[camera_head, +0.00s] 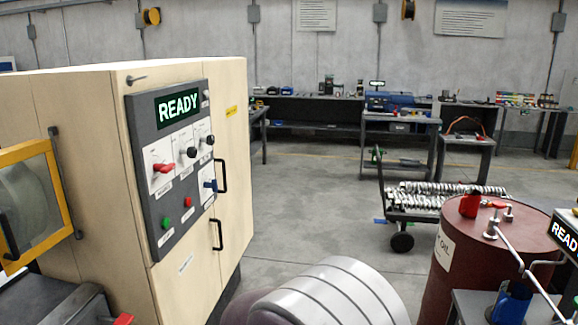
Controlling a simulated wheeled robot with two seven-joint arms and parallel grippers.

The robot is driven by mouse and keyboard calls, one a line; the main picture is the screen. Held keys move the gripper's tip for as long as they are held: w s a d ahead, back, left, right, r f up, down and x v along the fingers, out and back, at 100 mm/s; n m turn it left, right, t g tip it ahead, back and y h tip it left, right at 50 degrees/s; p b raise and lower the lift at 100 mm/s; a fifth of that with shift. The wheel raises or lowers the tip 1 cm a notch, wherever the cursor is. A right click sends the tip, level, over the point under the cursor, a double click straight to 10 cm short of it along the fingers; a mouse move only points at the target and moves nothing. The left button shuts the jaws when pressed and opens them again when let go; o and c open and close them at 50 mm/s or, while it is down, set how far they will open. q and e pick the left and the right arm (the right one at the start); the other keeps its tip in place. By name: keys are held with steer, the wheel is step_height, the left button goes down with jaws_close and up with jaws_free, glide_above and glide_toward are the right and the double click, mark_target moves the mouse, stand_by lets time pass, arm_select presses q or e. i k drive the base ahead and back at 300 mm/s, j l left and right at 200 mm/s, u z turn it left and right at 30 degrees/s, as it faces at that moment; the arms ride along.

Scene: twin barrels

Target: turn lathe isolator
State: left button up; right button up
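The lathe's control panel (176,220) is a dark grey plate on the cream cabinet at the left, with a lit green READY display (178,107). A red handle (163,168) sits on a white plate at the panel's left, lying roughly sideways. To its right are a black knob (190,153) and a smaller dark knob. A blue handle (210,185) sits lower right. The labels are too small to read, so I cannot tell which one is the isolator. A green button (166,223) and a red button (188,202) are below. Neither gripper is in view.
The cream cabinet (80,130) has black door handles. A yellow-framed window (38,205) is at far left. A white ribbed rounded form fills the bottom middle. A dark red barrel (490,265) and a loaded cart (400,215) stand right. Floor beyond the cabinet is open.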

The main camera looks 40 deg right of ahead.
mark_target(164, 169)
steer(key=z, duration=0.8)
steer(key=i+l+u, duration=0.1)
steer(key=l, duration=0.25)
steer(key=i+l+u, duration=0.15)
steer(key=i+l, duration=0.15)
steer(key=i+l+u, duration=0.1)
steer(key=l, duration=0.3)
steer(key=i+l+u, duration=0.15)
steer(key=l, duration=0.25)
steer(key=i, duration=0.1)
